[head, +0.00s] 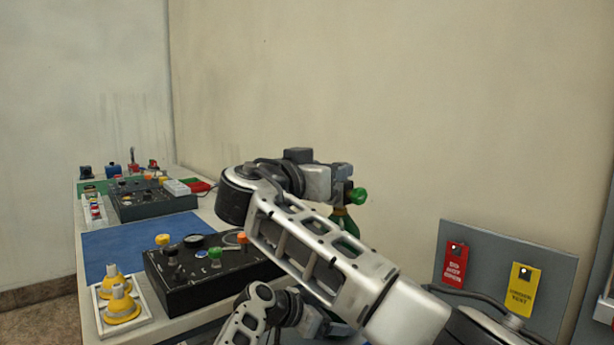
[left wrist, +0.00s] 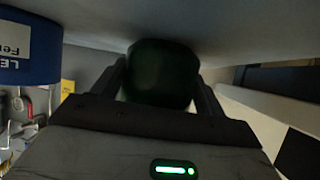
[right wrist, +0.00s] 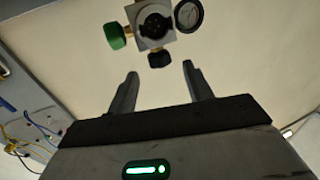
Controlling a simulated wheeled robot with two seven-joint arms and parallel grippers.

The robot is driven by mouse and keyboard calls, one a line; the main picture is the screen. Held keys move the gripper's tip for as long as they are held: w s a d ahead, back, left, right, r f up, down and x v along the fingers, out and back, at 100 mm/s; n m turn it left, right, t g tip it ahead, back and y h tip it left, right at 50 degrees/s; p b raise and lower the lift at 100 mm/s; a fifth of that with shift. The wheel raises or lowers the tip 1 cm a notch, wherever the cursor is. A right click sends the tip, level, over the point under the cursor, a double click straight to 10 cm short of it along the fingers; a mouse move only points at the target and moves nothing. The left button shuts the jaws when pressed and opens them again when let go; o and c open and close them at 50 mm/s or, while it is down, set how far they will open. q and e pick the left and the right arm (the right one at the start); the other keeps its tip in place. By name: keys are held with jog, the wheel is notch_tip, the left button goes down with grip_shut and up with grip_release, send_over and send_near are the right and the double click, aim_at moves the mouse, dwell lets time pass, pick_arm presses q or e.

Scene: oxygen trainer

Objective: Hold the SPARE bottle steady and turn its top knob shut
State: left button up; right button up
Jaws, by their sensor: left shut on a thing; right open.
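The green bottle (head: 343,220) shows only by its upper part in the head view, behind my right arm. Its SPARE label is not visible. My left gripper (left wrist: 160,75) is shut around the dark green bottle body (left wrist: 162,72) in the left wrist view. In the right wrist view a metal valve block carries a green knob (right wrist: 115,36), a dark knob (right wrist: 161,58) and a round gauge (right wrist: 188,15). My right gripper (right wrist: 160,78) is open and empty, its fingertips pointing toward the valve block and apart from it. A green knob (head: 358,195) also shows in the head view.
A black control box (head: 210,270) with coloured knobs, a blue mat (head: 140,240) and a tray with yellow cones (head: 121,305) are on the bench at left. A grey panel (head: 480,235) with red and yellow tags stands at right. A blue cylinder (left wrist: 28,50) is near my left gripper.

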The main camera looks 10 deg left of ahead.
jog(key=v, duration=0.6)
jog(key=shift+s, duration=0.25)
jog(key=shift+a, duration=0.1)
notch_tip(320, 180, up, 10)
jog(key=w+d+n+t+y, duration=0.1)
jog(key=n+t+y, duration=0.3)
jog(key=n, duration=0.8)
jog(key=w+n+t+y, duration=0.25)
jog(key=n+y, duration=0.45)
jog(key=n, duration=0.4)
jog(key=n+g+y, duration=0.7)
jog(key=n+g, duration=0.1)
jog(key=n, duration=1.7)
send_near(341, 163)
jog(key=shift+t, duration=0.25)
jog(key=x, duration=0.6)
jog(key=f+x, duration=0.1)
jog(key=x, duration=0.3)
jog(key=shift+s+a, duration=0.1)
jog(key=shift+s, duration=0.05)
jog(key=c, duration=1)
